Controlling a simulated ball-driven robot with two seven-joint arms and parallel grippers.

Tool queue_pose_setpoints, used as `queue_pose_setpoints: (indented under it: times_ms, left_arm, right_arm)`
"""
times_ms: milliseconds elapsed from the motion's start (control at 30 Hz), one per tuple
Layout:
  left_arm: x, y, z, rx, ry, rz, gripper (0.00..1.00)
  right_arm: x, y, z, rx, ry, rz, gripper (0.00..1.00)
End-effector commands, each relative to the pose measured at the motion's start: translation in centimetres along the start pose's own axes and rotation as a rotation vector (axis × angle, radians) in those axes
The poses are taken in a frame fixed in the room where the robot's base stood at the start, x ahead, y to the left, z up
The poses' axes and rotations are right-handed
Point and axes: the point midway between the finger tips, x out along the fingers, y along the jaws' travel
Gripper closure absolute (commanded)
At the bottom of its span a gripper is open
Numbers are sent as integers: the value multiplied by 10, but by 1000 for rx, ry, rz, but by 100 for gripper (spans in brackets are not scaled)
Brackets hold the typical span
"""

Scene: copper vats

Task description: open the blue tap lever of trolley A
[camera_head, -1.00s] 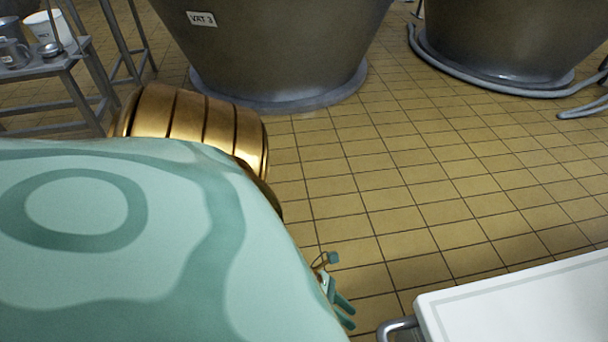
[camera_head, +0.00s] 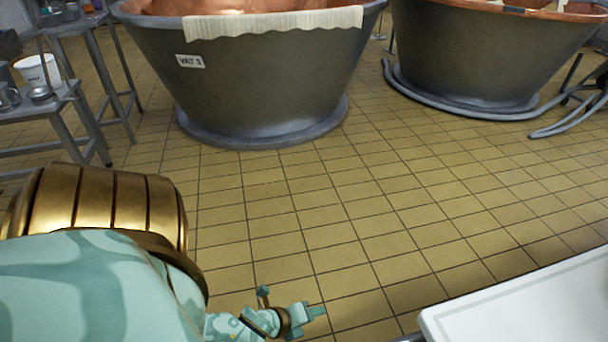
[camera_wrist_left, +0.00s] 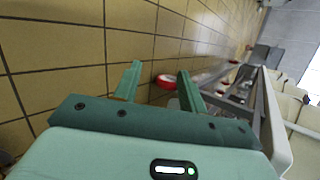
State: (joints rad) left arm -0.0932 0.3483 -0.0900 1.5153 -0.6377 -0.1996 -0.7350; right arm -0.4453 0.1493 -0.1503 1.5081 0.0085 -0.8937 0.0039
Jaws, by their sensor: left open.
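My left gripper (camera_head: 311,314) is low in the head view, over the tiled floor and left of a white-topped trolley or table (camera_head: 530,305). Its jaws are open and empty, pointing right. In the left wrist view the two green fingers (camera_wrist_left: 159,72) stand apart, with a red and white round part (camera_wrist_left: 166,81) showing beyond them. A grey frame with a pale edge (camera_wrist_left: 278,125) is at the right there. I cannot make out a blue tap lever or a letter A in either view. My right gripper is not in view.
A vat marked VAT 3 (camera_head: 255,85) stands at the back, with a second vat (camera_head: 480,60) to its right. Grey hose (camera_head: 568,122) lies on the floor at the right. A metal stand (camera_head: 75,110) is at the left. The middle tiles are clear.

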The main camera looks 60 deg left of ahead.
Motion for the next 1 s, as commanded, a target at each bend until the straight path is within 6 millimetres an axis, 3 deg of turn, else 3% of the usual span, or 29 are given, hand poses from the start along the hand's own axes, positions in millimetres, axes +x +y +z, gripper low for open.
queue_pose_setpoints:
  times_ms: [500, 633, 767, 867, 1000]
  left_arm:
    - [0, 0, 0, 1, 1, 0, 59]
    - [-16, 3, -1, -71, 2, 30, 59]
    - [-62, 23, -9, -294, 0, 137, 59]
    - [-115, 52, -24, -537, -19, 269, 59]
    - [-202, 98, -54, -869, -88, 476, 59]
  right_arm:
    - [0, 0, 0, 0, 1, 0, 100]
    - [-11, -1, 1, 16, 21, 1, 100]
    - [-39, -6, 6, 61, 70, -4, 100]
    - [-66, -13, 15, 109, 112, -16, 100]
    - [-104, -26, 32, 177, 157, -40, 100]
